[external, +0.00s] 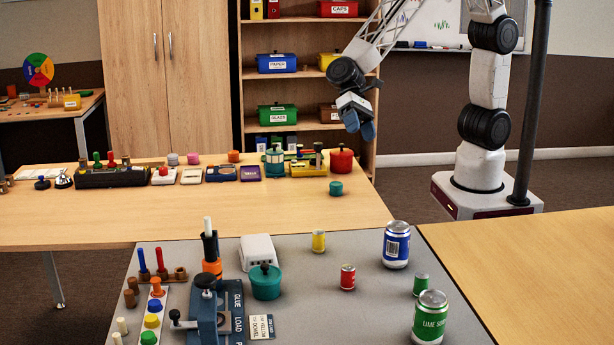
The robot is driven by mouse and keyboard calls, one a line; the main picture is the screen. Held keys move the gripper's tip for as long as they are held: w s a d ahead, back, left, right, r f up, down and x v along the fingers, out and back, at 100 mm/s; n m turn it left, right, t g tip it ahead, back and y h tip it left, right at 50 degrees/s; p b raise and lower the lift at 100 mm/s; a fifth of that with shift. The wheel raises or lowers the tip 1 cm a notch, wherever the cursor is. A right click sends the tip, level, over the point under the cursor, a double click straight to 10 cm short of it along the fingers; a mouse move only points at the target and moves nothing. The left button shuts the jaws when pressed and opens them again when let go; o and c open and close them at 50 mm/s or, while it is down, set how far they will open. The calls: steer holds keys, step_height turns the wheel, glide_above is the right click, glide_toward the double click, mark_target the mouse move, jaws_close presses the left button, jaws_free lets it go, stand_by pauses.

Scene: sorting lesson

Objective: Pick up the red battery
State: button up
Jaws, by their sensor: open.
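The red battery (347,277) is a small red cylinder with a pale top, standing upright on the grey mat (330,315) in the foreground. My gripper (360,127) is up in the air at the upper middle of the external view, in front of the shelf. Its blue fingertips point down and nothing shows between them. It is open, well above the grey mat and far from the red battery.
A yellow cylinder (318,241), a green cylinder (421,284), a blue can (396,245) and a lime soda can (430,318) stand around the battery. A teal lidded pot (265,282) and a blue clamp device (207,312) are to the left. Bare mat surrounds the battery.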

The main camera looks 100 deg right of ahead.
steer(key=w+a+f+m+y, duration=0.2)
steer(key=w+a+f+m, duration=0.35)
steer(key=a+f, duration=0.75)
steer(key=m+t+y, duration=0.1)
steer(key=m+t, duration=0.1)
steer(key=m, duration=0.3)
glide_toward(349, 277)
steer(key=shift+n+x, duration=0.25)
steer(key=shift+x, duration=0.85)
steer(key=shift+f, duration=0.1)
steer(key=shift+x, duration=1.25)
steer(key=shift+x, duration=2.6)
steer(key=c, duration=1)
